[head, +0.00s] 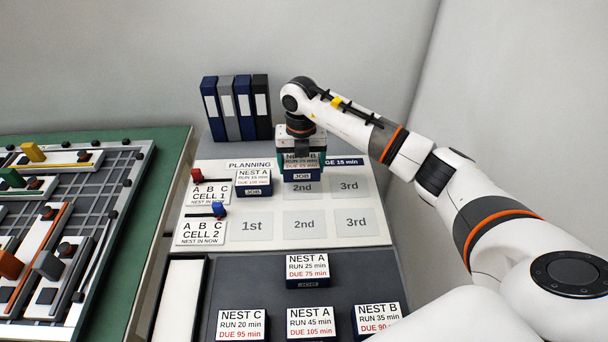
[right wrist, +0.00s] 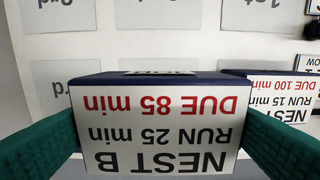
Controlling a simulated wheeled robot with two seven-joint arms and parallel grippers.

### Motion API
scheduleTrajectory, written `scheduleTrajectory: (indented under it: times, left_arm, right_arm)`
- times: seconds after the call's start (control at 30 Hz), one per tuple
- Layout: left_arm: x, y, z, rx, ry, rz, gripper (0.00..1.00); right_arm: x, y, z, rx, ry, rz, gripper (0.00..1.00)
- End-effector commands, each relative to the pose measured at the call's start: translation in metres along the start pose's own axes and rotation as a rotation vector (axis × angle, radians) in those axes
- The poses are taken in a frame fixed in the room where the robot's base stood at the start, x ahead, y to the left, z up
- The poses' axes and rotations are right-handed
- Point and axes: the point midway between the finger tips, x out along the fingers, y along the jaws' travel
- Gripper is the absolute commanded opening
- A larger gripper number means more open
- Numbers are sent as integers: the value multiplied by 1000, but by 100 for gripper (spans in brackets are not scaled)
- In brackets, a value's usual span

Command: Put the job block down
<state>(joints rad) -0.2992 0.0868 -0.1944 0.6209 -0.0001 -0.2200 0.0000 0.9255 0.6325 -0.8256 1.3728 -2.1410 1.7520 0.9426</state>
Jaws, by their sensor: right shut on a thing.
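My right gripper (head: 301,146) is shut on a job block (head: 302,166) at the planning board (head: 270,164). The right wrist view shows its label upside down: NEST B, RUN 25 min, DUE 85 min; the block (right wrist: 158,125) sits between the two green fingers. In the head view the block covers the back part of the upper row's 2nd slot (head: 303,188). I cannot tell whether it touches the board. A NEST A job block (head: 254,182) lies in the upper row's 1st slot, just left of the held block. My left gripper is not in view.
The upper 3rd slot (head: 349,186) and lower slots (head: 251,226) are bare. Red (head: 197,175) and blue (head: 218,209) markers stand at the cell labels. Binders (head: 237,108) stand behind. Several blocks (head: 307,267) lie on the grey tray in front. A fixture table (head: 118,235) is at left.

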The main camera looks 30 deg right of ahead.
Motion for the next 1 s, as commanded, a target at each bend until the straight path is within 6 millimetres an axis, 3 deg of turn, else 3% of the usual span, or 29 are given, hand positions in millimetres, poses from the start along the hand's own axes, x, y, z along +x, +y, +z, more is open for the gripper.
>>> scheduleTrajectory:
  times: [0.43,0.8,0.83,0.93,1.0]
  left_arm:
    - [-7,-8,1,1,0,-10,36]
    - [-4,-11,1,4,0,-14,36]
    - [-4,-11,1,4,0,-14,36]
    - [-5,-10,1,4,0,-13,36]
    - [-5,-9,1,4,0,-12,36]
  right_arm:
    - [48,0,0,0,-1,0,56]
    - [55,0,0,-1,1,-1,56]
    - [54,0,0,-1,1,0,85]
    - [54,0,0,-1,1,0,100]
    - [54,0,0,-1,1,0,100]
